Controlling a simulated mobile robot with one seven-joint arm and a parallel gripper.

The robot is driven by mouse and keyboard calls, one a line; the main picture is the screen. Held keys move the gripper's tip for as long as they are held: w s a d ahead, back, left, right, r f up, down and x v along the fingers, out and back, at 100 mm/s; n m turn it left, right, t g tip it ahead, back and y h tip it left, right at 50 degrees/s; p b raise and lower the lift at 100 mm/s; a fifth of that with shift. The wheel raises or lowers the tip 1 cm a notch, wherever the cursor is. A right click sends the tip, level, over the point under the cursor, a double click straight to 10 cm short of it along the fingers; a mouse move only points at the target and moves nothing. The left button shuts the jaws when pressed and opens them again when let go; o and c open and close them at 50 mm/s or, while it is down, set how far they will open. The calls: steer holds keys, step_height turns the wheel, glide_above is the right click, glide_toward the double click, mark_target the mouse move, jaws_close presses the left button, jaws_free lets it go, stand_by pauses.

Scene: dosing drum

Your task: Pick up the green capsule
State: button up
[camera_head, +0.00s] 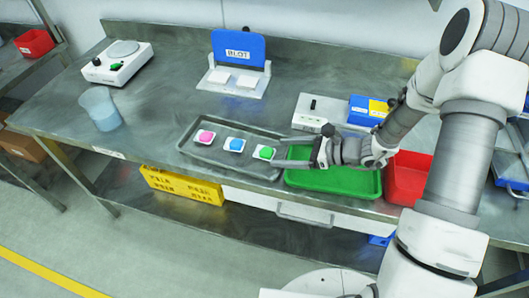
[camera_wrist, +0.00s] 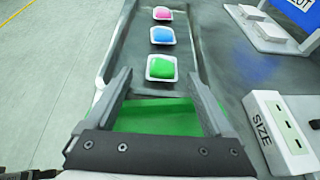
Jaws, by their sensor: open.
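The green capsule (camera_head: 264,153) sits in a small white holder at the right end of a grey tray (camera_head: 207,155). In the wrist view the green capsule (camera_wrist: 161,68) lies beyond the fingertips, roughly in line with the gap between them. A blue capsule (camera_head: 235,145) and a pink capsule (camera_head: 206,136) sit in similar white holders to its left. My gripper (camera_head: 287,152) is open and empty, above the green tray (camera_head: 340,180), with its fingers pointing left toward the green capsule. In the wrist view my gripper (camera_wrist: 158,85) shows its two fingers wide apart, not touching the capsule.
A white box marked SIZE (camera_wrist: 278,130) stands behind the green tray. A translucent beaker (camera_head: 100,108) and a scale (camera_head: 118,62) stand at the left. The table's middle left is clear.

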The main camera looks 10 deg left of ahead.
mark_target(268, 151)
steer(key=x, duration=0.5)
steer(key=shift+w+f, duration=0.2)
jaws_close()
stand_by(0.3)
